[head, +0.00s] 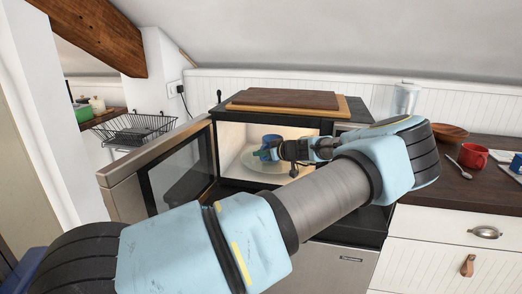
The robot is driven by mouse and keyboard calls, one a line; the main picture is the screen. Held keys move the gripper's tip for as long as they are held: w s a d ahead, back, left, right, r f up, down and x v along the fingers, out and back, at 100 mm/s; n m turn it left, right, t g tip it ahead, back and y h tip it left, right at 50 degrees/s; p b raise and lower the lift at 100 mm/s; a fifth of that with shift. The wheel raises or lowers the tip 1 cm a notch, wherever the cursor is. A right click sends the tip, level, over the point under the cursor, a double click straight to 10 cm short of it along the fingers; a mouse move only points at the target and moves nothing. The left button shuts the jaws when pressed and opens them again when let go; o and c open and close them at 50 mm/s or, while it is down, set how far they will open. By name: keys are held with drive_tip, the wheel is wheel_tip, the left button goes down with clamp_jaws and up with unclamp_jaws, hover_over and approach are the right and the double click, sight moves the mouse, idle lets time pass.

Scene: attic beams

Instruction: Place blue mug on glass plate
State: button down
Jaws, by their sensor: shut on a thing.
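The blue mug (270,146) is inside the lit, open microwave (230,138). My gripper (279,150) reaches in from the right and is shut on the mug. The glass plate (258,164) lies on the microwave floor, under and around the mug. I cannot tell whether the mug's base touches the plate or hangs just above it. My gripper hides the mug's right side, and my arm hides part of the microwave's right front.
The microwave door (180,165) stands open to the left. Cutting boards (285,100) lie on the microwave. A red mug (474,156), a spoon (460,166) and a wooden bowl (450,132) sit on the right counter (450,190). A wire rack (135,128) stands at left.

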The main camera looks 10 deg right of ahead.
drive_tip(key=shift+f, duration=0.15)
drive_tip(key=shift+f+b, duration=0.15)
drive_tip(key=shift+b, duration=0.15)
drive_tip(key=c, duration=0.9)
unclamp_jaws()
